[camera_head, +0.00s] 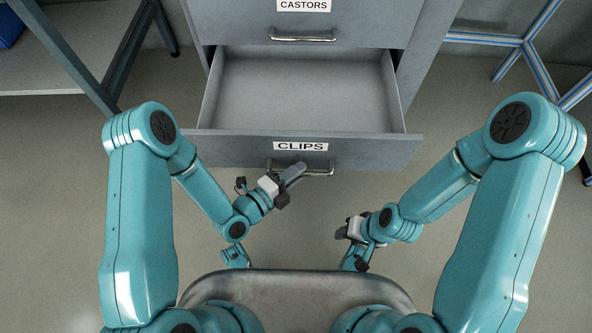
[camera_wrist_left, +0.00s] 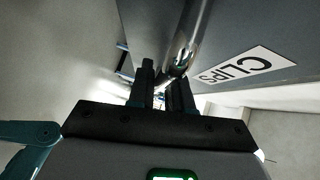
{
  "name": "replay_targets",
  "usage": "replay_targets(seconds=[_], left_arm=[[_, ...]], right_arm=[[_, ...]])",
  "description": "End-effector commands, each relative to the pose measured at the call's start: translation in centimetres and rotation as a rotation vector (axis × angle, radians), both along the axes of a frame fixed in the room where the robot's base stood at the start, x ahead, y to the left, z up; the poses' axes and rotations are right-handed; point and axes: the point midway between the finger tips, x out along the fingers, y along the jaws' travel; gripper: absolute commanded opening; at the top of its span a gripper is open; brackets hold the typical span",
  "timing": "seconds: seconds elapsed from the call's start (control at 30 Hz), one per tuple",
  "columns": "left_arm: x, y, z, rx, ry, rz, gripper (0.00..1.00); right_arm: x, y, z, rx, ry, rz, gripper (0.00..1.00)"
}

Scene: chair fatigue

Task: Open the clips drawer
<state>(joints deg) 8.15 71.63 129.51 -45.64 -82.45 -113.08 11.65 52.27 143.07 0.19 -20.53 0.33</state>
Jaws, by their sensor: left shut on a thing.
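The clips drawer (camera_head: 238,147) is a grey metal drawer with a white CLIPS label, pulled well out of the cabinet. Its inside looks empty. Its chrome bar handle (camera_head: 318,173) is on the front below the label. My left gripper (camera_head: 292,175) is at the left part of this handle, shut on it. In the left wrist view the handle (camera_wrist_left: 187,42) runs down to between the two dark fingers (camera_wrist_left: 163,88), beside the CLIPS label (camera_wrist_left: 240,66). My right gripper (camera_head: 350,230) is low and right of the handle, apart from the drawer. Its fingers are too unclear to judge.
The CASTORS drawer (camera_head: 235,22) above is closed, with its own handle (camera_head: 303,38). A grey bench (camera_head: 60,55) stands at the left and a blue-striped frame (camera_head: 525,42) at the right. Clear floor lies in front of the cabinet.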

Motion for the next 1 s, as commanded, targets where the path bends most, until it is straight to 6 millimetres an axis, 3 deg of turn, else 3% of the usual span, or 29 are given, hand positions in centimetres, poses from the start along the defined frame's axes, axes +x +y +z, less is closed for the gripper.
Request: replay_targets(seconds=[0.37, 0.4, 0.43, 1.0], left_arm=[[0.2, 0.1, 0.1, 0.000, -0.002, 0.005, 0.00], [0.1, 0.1, 0.1, 0.000, -0.003, 0.005, 0.32], [0.1, 0.1, 0.1, 0.000, -0.002, 0.004, 0.38], [-0.9, 0.8, 0.2, -0.001, 0.003, 0.003, 0.38]], right_arm=[[0.0, 0.0, 0.0, 0.000, 0.000, 0.000, 0.43], [0.0, 0.0, 0.0, 0.000, -0.001, 0.000, 0.43], [0.0, 0.0, 0.0, 0.000, 0.000, 0.000, 0.43], [-0.1, 0.0, 0.3, 0.000, 0.002, 0.001, 0.43]])
